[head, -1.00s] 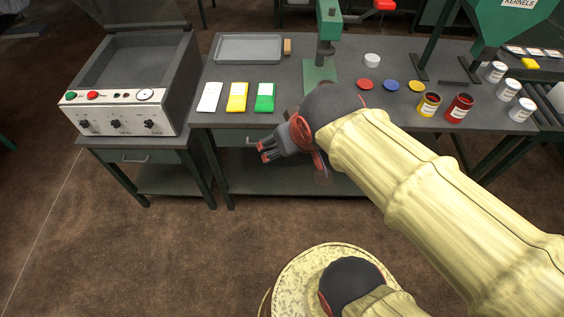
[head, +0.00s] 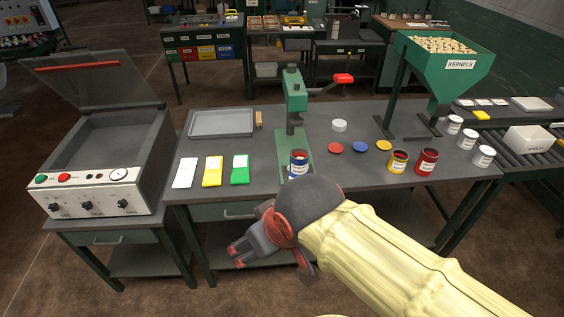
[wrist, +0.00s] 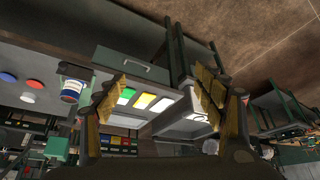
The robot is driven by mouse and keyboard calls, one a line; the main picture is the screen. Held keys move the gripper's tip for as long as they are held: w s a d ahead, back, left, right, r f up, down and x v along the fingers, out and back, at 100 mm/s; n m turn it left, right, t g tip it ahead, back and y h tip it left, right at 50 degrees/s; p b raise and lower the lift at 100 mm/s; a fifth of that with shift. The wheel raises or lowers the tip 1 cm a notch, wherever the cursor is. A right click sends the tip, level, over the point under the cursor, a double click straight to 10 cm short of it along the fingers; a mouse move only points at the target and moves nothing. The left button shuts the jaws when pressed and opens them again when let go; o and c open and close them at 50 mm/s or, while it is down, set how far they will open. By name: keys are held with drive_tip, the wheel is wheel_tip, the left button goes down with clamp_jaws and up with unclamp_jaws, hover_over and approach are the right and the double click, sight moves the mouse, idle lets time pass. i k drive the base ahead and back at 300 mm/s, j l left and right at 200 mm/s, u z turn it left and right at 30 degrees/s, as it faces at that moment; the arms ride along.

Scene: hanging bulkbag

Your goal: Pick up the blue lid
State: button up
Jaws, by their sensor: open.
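The blue lid (head: 360,147) lies flat on the grey workbench (head: 330,115), between a red lid (head: 335,147) on its left and a yellow lid (head: 384,145) on its right. The blue lid also shows in the wrist view (wrist: 8,77) at the left edge. My gripper (head: 238,254) is open and empty in front of the bench's front edge, left of and below the lids. In the wrist view its two fingers (wrist: 160,90) are spread apart with nothing between them.
A blue-labelled can (head: 299,163) stands on the green press (head: 296,110). A yellow can (head: 398,162) and a red can (head: 426,162) stand right of the lids. A white lid (head: 339,125) lies behind them. Coloured packets (head: 212,171) and a tray (head: 222,122) are at left.

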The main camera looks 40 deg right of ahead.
sight(358, 146)
drive_tip(key=z, duration=1.7)
